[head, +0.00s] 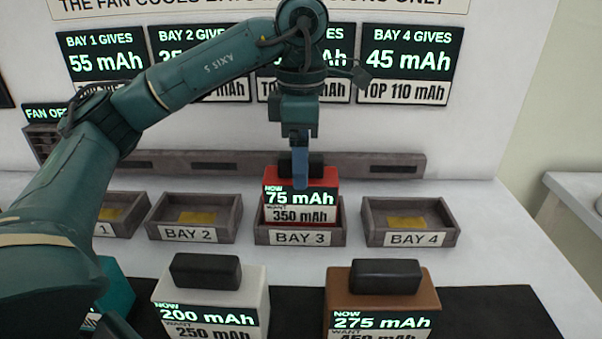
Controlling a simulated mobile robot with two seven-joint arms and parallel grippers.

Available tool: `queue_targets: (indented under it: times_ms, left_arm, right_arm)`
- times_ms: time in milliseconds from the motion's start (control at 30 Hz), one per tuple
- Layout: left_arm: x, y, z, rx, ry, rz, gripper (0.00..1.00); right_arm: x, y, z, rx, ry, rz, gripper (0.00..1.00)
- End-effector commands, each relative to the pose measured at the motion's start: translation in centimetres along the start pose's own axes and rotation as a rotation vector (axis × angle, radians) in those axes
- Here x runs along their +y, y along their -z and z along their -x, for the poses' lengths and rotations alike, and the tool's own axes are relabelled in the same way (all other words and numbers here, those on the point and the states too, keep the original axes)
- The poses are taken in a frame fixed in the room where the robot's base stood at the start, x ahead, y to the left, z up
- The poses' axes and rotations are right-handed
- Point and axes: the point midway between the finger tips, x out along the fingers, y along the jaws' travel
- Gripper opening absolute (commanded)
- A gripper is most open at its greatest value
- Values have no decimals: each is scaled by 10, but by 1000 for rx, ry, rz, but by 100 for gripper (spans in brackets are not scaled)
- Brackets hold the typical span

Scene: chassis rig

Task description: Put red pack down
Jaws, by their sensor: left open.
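The red pack (327,177) stands upright in the Bay 3 tray (299,237). Its display reads 75 mAh now, and the line below shows 350 mAh. My left gripper (300,180) is directly above and in front of the pack's top, with its blue finger reaching down near the dark handle (316,164). The jaws are open. The finger hides part of the handle, and I cannot tell whether it touches the pack. My right gripper is not in view.
Bay 2 (193,236) and Bay 4 (412,240) are empty trays on either side. A white pack (257,285) and a brown pack (422,297) stand on the dark mat (497,310) in front. A teal pack (121,290) is partly behind my left arm. A wall with signs rises behind.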

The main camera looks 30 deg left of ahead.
Motion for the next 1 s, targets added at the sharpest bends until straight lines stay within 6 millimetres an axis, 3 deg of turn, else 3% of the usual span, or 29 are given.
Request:
queue_targets:
  times_ms: [100,333,1000]
  left_arm:
    - [0,0,33,-2,-4,0,74]
    - [0,0,64,0,-1,-1,74]
    - [0,0,68,1,1,-1,74]
  right_arm:
    - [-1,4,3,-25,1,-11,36]
    - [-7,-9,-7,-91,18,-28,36]
    - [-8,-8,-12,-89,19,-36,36]
